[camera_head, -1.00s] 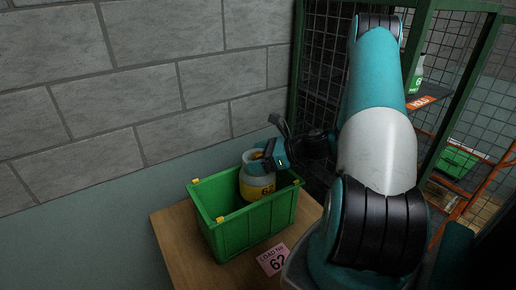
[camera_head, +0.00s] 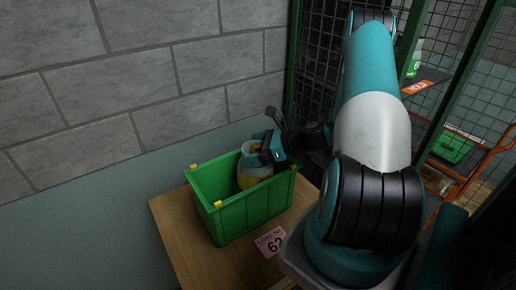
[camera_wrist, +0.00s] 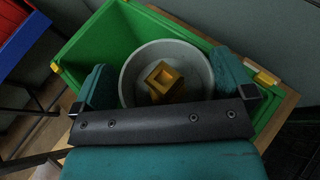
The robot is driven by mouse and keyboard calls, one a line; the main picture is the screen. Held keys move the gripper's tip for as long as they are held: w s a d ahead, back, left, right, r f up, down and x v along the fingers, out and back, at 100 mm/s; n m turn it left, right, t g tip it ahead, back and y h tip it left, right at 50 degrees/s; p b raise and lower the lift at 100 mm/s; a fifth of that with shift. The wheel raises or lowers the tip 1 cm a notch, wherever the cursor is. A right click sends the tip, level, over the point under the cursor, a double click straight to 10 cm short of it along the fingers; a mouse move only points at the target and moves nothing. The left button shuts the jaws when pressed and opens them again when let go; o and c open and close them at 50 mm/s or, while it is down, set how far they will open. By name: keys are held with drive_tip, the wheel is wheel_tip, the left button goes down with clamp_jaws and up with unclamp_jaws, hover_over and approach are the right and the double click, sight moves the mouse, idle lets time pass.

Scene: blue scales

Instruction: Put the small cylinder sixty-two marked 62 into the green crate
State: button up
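The small cylinder (camera_head: 245,178) is pale with a yellow band and stands about upright inside the green crate (camera_head: 245,217), its lower part hidden by the near wall. In the wrist view its round grey top (camera_wrist: 140,62) with a yellow fitting lies between my fingers. My gripper (camera_head: 268,150) is shut on the cylinder near its top; in the wrist view the fingers (camera_wrist: 165,82) press on both sides. Whether the cylinder touches the crate floor cannot be seen.
The crate stands on a wooden table (camera_head: 180,240) with a pink card (camera_head: 270,241) marked 62 in front. A block wall is behind. Mesh caging, an orange HOLD sign (camera_head: 417,87), a green-labelled bottle (camera_head: 414,66) and another green crate (camera_head: 452,148) are at right.

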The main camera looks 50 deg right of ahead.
drive_tip(key=shift+r, duration=0.35)
drive_tip(key=shift+b+v, duration=2.1)
drive_tip(key=shift+v, duration=3.9)
drive_tip(key=shift+a, duration=0.1)
drive_tip(key=w+a+r+n+g+y+b, duration=0.1)
drive_tip(key=w+a+n+g+b, duration=0.1)
drive_tip(key=a+n+g, duration=0.55)
drive_tip(key=w+a+r+n+g+y+b, duration=0.1)
drive_tip(key=w+a+n+g+b, duration=0.15)
drive_tip(key=a+n, duration=0.9)
drive_tip(key=s+a+r+n+g+h+b, duration=0.1)
drive_tip(key=s+a+n+h, duration=0.1)
drive_tip(key=s+a+n, duration=0.4)
drive_tip(key=s+a+r+n+h+b, duration=0.1)
drive_tip(key=s+a+n, duration=0.5)
drive_tip(key=a+n, duration=0.6)
drive_tip(key=shift+s+r+g+h+b, duration=0.4)
drive_tip(key=shift+r+h, duration=0.25)
drive_tip(key=shift+h, duration=0.15)
